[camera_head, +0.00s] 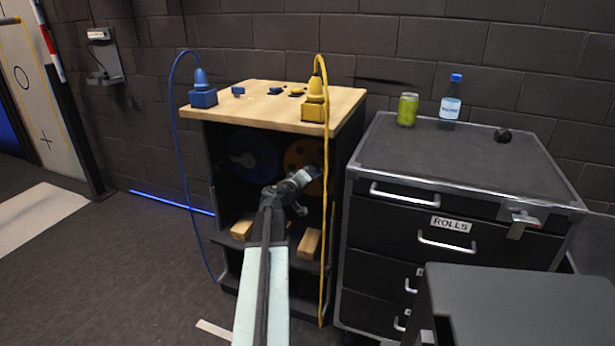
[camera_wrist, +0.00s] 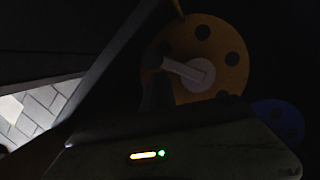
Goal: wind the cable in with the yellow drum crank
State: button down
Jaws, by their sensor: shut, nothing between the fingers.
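The yellow drum (camera_head: 303,153) sits inside the open front of the wooden-topped cabinet, partly hidden by my arm. In the wrist view the yellow drum (camera_wrist: 222,62) is a disc with dark round holes, and its pale crank (camera_wrist: 186,70) reaches left from the hub. A yellow cable (camera_head: 325,215) hangs from the yellow plug (camera_head: 315,92) down the cabinet front. My gripper (camera_head: 303,180) is at the cabinet opening in front of the yellow drum. It is shut and empty. In the wrist view a dark finger shape lies near the crank's end; I cannot tell whether they touch.
A blue drum (camera_head: 254,155) sits left of the yellow one, and a blue cable (camera_head: 174,130) hangs at the cabinet's left. A drawer cabinet (camera_head: 455,165) stands close on the right, bearing a can (camera_head: 407,110) and a bottle (camera_head: 451,100). Floor is clear at left.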

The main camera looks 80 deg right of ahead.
jog(key=shift+s, duration=0.1)
jog(key=f+m, duration=0.1)
jog(key=s+m+b, duration=0.1)
jog(key=f+t, duration=0.1)
jog(key=shift+s+a+f+m, duration=0.25)
jog(key=shift+s+f+m, duration=0.05)
jog(key=shift+f+m, duration=0.1)
jog(key=shift+s+f+b, duration=0.1)
jog(key=shift+f+b, duration=0.05)
jog(key=shift+b, duration=0.15)
jog(key=shift+r, duration=0.25)
notch_tip(320, 180, up, 4)
jog(key=w+p, duration=0.3)
jog(key=p, duration=0.2)
send_near(320, 182)
jog(key=shift+w+d+r+p, duration=0.3)
jog(key=shift+w+d+r, duration=0.75)
jog(key=shift+w+r, duration=0.15)
